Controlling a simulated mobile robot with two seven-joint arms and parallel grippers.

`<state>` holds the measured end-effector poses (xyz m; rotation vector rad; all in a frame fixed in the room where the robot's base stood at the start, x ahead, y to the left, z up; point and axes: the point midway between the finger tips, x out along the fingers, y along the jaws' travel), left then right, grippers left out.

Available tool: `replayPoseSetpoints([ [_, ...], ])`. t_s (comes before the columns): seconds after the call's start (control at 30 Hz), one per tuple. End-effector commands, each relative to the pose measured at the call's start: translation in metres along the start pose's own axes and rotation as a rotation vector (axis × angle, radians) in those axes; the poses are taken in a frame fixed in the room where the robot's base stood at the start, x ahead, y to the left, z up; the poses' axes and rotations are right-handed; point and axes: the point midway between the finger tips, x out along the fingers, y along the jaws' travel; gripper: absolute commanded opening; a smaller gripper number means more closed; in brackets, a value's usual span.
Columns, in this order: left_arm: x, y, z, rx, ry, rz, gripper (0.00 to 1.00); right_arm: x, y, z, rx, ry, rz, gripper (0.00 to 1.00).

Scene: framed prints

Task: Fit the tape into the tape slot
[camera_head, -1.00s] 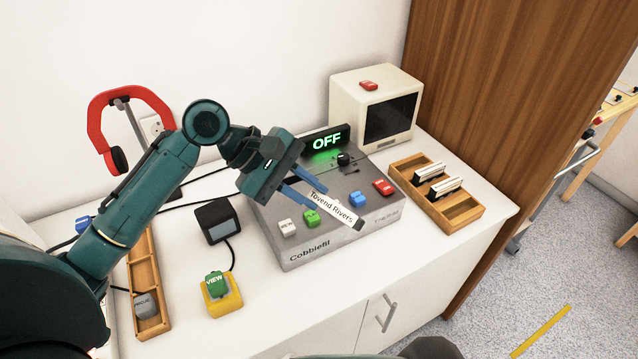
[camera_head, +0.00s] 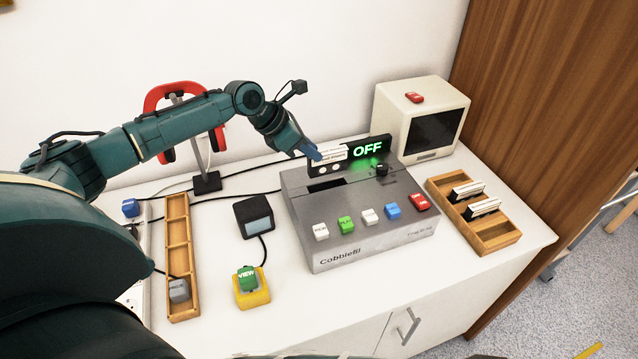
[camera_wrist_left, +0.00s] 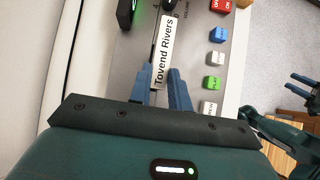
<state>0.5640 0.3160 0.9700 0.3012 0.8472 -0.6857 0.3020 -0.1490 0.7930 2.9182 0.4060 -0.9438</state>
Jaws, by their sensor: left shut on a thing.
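My left gripper (camera_head: 314,154) is shut on a black tape (camera_head: 329,162) with a white label. It holds the tape upright above the back of the grey Cobblefil machine (camera_head: 370,235). The tape slot (camera_head: 325,185) is a dark opening in the machine's top, just below and in front of the tape. In the left wrist view the tape (camera_wrist_left: 166,50) reads "Tovend Rivers" and sticks out beyond the fingertips (camera_wrist_left: 163,85). My right gripper (camera_wrist_left: 302,93) shows at that view's right edge, its fingers apart and empty.
A green-lit OFF display (camera_head: 368,150) stands close to the right of the tape. A monitor (camera_head: 421,120) is at back right. A wooden tray (camera_head: 497,236) holds more tapes at right. A small viewer (camera_head: 253,217) and yellow-based VIEW button (camera_head: 252,293) stand at left.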

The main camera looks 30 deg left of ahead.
Motion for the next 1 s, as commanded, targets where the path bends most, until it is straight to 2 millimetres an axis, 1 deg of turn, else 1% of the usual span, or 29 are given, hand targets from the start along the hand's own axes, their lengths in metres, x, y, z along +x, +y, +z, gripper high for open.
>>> replayPoseSetpoints([
  [0.03,0.009,-0.001,-0.007,-0.003,0.002,-0.003,0.00,0.000,0.000,0.001,0.000,-0.001,0.000,0.36],
  [0.1,0.019,-0.001,-0.015,-0.001,0.001,-0.002,0.00,0.000,0.000,0.001,0.000,-0.001,0.000,0.36],
  [0.2,0.028,0.000,-0.022,0.002,0.000,-0.002,0.00,0.000,-0.001,0.001,0.000,-0.001,-0.001,0.36],
  [0.37,0.037,0.000,-0.029,0.002,0.000,-0.003,0.00,0.000,-0.001,0.001,0.000,-0.001,-0.002,0.36],
  [0.57,0.058,0.000,-0.047,0.003,0.001,-0.003,0.00,0.000,-0.002,0.000,0.001,0.005,-0.005,0.36],
  [0.83,0.060,0.000,-0.049,0.005,-0.001,-0.002,0.00,-0.002,-0.004,-0.001,0.001,0.006,-0.007,0.36],
  [0.87,0.060,0.000,-0.049,0.004,0.000,-0.002,0.20,-0.002,-0.004,-0.001,0.001,0.006,-0.007,0.36],
  [1.0,0.060,0.000,-0.049,0.005,0.000,-0.002,0.31,-0.002,-0.003,-0.001,-0.001,0.005,-0.008,0.36],
])
